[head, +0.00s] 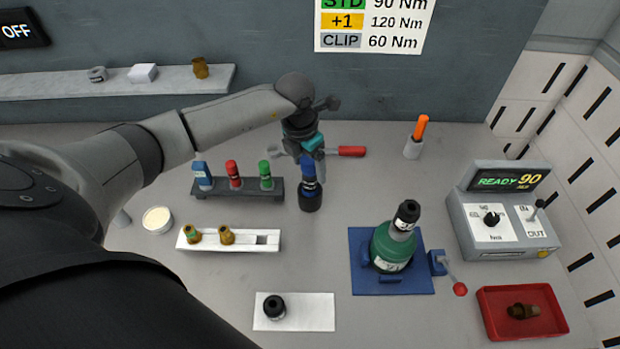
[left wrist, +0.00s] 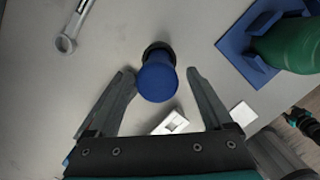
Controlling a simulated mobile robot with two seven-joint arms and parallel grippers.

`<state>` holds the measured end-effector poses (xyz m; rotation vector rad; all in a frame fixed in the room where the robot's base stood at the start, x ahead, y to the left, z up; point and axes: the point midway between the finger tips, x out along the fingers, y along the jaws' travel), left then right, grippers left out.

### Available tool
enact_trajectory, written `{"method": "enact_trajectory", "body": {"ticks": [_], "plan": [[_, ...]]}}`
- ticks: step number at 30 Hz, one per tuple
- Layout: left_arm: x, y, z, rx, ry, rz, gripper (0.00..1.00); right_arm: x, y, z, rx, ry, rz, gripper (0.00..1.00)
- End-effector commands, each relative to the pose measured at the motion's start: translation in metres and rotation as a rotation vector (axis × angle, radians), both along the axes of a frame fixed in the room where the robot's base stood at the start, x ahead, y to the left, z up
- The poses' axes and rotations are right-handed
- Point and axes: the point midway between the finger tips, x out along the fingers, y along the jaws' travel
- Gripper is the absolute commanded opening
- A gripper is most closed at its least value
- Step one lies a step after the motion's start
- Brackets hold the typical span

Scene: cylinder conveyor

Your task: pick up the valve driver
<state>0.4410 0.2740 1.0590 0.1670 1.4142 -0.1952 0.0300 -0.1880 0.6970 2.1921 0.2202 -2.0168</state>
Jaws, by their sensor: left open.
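The valve driver, which I take to be the blue tool with a black base (head: 310,196), stands upright on the table, right of the dark rack. In the left wrist view its round blue top (left wrist: 157,82) shows between the fingers. My left gripper (head: 313,163) is directly above it, pointing down, partly covering its top. The fingers (left wrist: 157,75) are open, one on each side of the blue handle, with gaps visible. A dark and teal part, apparently my right gripper (left wrist: 302,122), shows at the right edge of the left wrist view; its jaws are unclear.
A dark rack (head: 238,196) with blue, red and green tools is close on the left. A red-handled wrench (head: 350,151) lies behind. A blue fixture (head: 362,273) holds a green bottle-like body (head: 390,250) at right. A white fitting tray (head: 206,243) is in front left.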

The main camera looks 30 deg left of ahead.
Motion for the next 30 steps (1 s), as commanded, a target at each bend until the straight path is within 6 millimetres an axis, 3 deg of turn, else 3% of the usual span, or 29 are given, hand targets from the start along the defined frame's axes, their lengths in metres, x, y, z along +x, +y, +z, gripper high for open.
{"method": "enact_trajectory", "body": {"ticks": [5, 15, 25, 30], "plan": [[0.001, 0.0, -0.01, 0.0, 0.002, 0.002, 0.84, 0.004, 0.0, 0.003, 0.0, -0.006, 0.0, 0.5], [0.006, 0.0, -0.049, 0.0, 0.0, 0.001, 0.84, 0.005, 0.001, 0.007, 0.001, -0.01, 0.001, 0.5], [0.006, 0.001, -0.054, 0.001, 0.0, 0.0, 0.84, 0.006, 0.0, 0.007, 0.001, -0.011, 0.002, 0.5], [0.006, 0.001, -0.054, 0.001, 0.0, 0.0, 0.67, 0.006, 0.0, 0.007, 0.001, -0.011, 0.002, 0.5]]}}
